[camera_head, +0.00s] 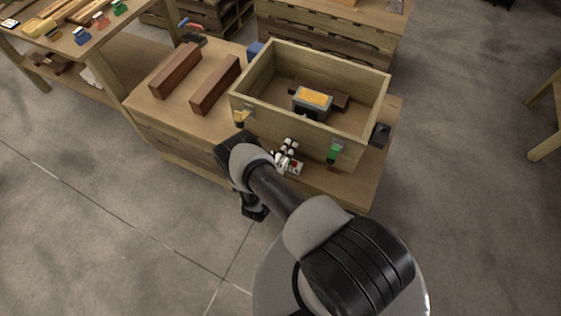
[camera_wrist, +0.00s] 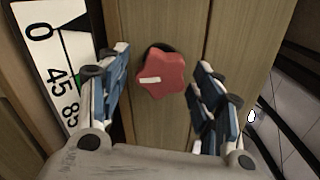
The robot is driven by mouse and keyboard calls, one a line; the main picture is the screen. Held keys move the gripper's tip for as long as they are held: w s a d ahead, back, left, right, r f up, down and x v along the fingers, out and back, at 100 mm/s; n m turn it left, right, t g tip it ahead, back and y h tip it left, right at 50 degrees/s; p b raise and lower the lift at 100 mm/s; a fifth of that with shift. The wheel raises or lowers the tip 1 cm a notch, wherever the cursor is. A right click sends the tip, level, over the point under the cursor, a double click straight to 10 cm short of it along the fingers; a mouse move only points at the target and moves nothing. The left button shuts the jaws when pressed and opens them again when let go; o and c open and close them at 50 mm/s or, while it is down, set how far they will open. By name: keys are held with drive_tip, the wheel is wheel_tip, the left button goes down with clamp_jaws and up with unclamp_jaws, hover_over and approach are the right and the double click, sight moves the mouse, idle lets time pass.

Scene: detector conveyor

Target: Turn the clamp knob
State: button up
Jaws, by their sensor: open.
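The clamp knob is a red, star-shaped knob (camera_wrist: 163,79) with a white mark pointing left, on a wooden face in the wrist view. My gripper (camera_wrist: 155,85) is open, with one blue-and-white finger on each side of the knob. Gaps show between the fingers and the knob, so it is not gripped. A white scale plate (camera_wrist: 50,60) with black numbers 0, 45 and 85 and a green patch is left of the knob. In the head view my arm reaches to the front of the workbench, and the red knob cannot be made out there.
Two brown bars (camera_head: 176,70) lie left of the box. Open floor lies before the bench.

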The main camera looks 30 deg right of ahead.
drive_tip(key=v, duration=1)
drive_tip(key=shift+s+a, duration=0.25)
idle(0.5)
